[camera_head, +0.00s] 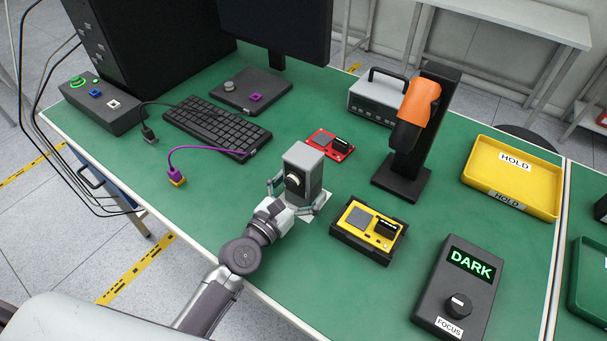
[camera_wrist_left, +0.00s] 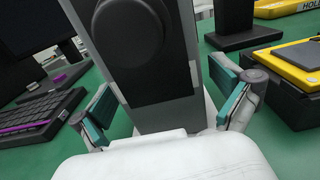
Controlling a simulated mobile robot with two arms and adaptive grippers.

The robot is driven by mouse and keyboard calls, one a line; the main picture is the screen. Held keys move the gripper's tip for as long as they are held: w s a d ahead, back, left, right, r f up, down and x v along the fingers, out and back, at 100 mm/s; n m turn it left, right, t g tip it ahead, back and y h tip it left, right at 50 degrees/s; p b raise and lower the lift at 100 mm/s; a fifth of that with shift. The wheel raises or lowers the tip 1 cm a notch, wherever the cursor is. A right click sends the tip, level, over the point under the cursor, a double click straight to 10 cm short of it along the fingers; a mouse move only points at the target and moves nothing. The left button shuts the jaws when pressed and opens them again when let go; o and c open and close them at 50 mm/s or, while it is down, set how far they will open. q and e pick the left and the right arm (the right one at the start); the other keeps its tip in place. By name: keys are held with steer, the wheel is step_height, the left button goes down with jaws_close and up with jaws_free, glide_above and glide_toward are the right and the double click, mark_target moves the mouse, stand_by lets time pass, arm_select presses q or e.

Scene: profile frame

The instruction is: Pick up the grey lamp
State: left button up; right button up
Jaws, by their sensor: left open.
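The grey lamp (camera_head: 302,163) is an upright boxy grey thing with a dark front panel and a round knob or lens, on a pale base on the green table. In the left wrist view the lamp (camera_wrist_left: 190,45) fills the middle, close up. My left gripper (camera_head: 295,194) is open at the lamp's near side. In the left wrist view its two teal-padded fingers (camera_wrist_left: 165,108) stand on either side of the lamp's lower body, with gaps visible. The lamp's rear is hidden. My right gripper is not in view.
A yellow board in a black holder (camera_head: 366,231) sits close right of the lamp. A red board (camera_head: 330,145) lies behind it. An orange and black scanner on a stand (camera_head: 408,130) is farther right. A keyboard (camera_head: 217,127) lies left, and a DARK/FOCUS box (camera_head: 456,290) front right.

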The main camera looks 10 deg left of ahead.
mark_target(299, 179)
arm_select(q)
steer(key=shift+w+d, duration=0.15)
steer(key=shift+w, duration=0.15)
steer(key=c, duration=1.7)
steer(key=shift+o, duration=0.2)
steer(key=shift+r+p, duration=0.35)
steer(key=shift+r, duration=0.1)
steer(key=r+p, duration=0.3)
steer(key=s+r+p, duration=0.1)
steer(key=p, duration=0.1)
steer(key=shift+d+r, duration=0.35)
steer(key=s+d+r+p, duration=0.5)
steer(key=s+d+p, duration=0.1)
steer(key=s, duration=0.2)
steer(key=shift+s+d+r, duration=0.15)
steer(key=shift+s+r, duration=0.1)
steer(key=shift+w, duration=0.1)
